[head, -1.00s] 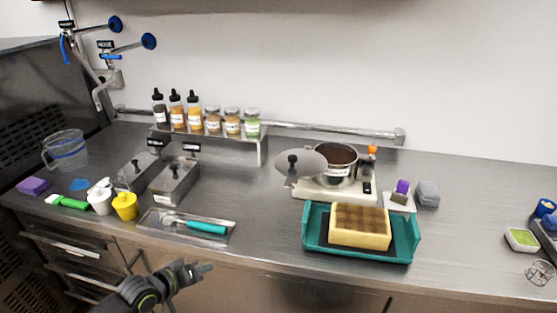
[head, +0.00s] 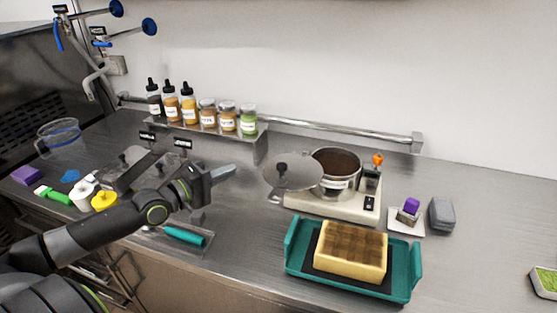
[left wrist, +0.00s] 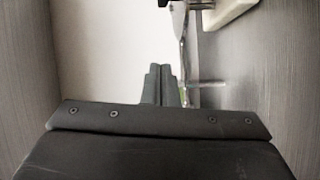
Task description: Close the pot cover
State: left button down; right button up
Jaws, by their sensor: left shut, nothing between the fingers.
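The pot (head: 336,172) stands on a white burner base (head: 325,203) and holds something dark brown. Its round grey cover (head: 291,177) with a black knob stands open at the pot's left side, so the pot's mouth is uncovered. My left gripper (head: 231,171) is in the air over the counter, left of the cover and apart from it, fingers pointing right. In the left wrist view its fingers (left wrist: 161,84) are together with nothing between them. A white corner of the burner base (left wrist: 232,10) shows at the top there. My right gripper is not in view.
A teal tray (head: 292,255) with a yellow block (head: 349,262) lies in front of the burner. A shelf (head: 243,138) with several bottles and jars stands behind my left arm. A metal tray with a teal-handled tool (head: 184,236) lies below my gripper.

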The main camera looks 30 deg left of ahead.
aim_at(266, 175)
pick_arm(q)
jog(key=w+d, duration=0.4)
jog(key=w, duration=0.1)
jog(key=w+d+p, duration=0.1)
jog(key=w+d, duration=0.1)
jog(key=w, duration=0.1)
jog(key=shift+w+d+f, duration=0.1)
jog(key=shift+w+f, duration=0.15)
jog(key=shift+f, duration=0.15)
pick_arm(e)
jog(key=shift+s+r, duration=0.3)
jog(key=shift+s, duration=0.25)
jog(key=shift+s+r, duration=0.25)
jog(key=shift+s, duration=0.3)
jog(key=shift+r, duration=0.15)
